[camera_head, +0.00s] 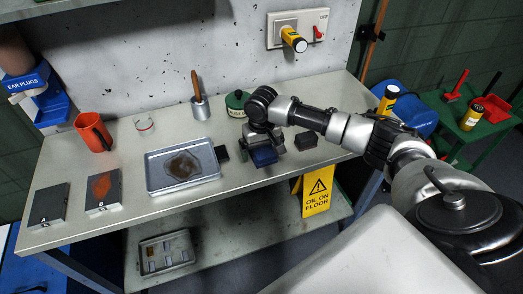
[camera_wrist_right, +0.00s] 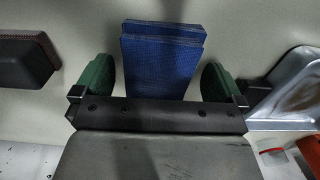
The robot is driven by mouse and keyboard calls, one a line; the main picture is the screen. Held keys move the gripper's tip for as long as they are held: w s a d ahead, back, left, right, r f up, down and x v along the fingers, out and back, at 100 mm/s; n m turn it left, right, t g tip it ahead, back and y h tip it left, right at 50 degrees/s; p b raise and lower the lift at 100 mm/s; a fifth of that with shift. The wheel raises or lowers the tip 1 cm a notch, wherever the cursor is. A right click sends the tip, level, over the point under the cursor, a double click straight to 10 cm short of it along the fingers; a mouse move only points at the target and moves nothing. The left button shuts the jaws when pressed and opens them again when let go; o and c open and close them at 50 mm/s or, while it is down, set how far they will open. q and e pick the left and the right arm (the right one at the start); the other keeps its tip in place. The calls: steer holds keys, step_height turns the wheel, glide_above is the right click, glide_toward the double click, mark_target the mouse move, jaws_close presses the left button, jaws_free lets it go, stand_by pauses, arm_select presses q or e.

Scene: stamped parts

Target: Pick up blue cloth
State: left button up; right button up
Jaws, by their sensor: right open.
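The blue cloth (camera_head: 264,157) lies folded on the grey bench, right of the metal tray. In the right wrist view the blue cloth (camera_wrist_right: 161,58) stands out between my two green fingertips. My right gripper (camera_head: 262,142) is above the cloth, pointing down. In the wrist view my right gripper (camera_wrist_right: 158,78) is open, with one finger on each side of the cloth and gaps showing at both sides. The arm and gripper hide part of the cloth in the head view. My left gripper is not in view.
A metal tray (camera_head: 150,186) with a brown stain lies left of the cloth. A dark block (camera_head: 306,141) lies to its right and a green tin (camera_head: 237,103) behind. An orange mug (camera_head: 93,132) stands far left.

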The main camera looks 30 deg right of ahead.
steer(key=c, duration=1)
steer(key=shift+o, duration=0.2)
steer(key=shift+r, duration=0.1)
steer(key=shift+r, duration=0.45)
steer(key=r, duration=0.1)
steer(key=d+r, duration=0.1)
steer(key=r, duration=0.1)
steer(key=shift+s+r+b, duration=0.1)
steer(key=shift+r+b, duration=0.15)
steer(key=shift+b, duration=0.05)
steer(key=s+d+r, duration=0.1)
steer(key=d+r, duration=0.1)
steer(key=d, duration=0.1)
steer(key=s+d+r+b, duration=0.1)
steer(key=d+r, duration=0.1)
steer(key=d, duration=0.2)
steer(key=s+d+r, duration=0.1)
steer(key=d+r, duration=0.1)
steer(key=d, duration=0.1)
steer(key=shift+d+r, duration=0.15)
steer(key=shift+r, duration=0.1)
steer(key=shift+o, duration=1.4)
steer(key=shift+c, duration=1)
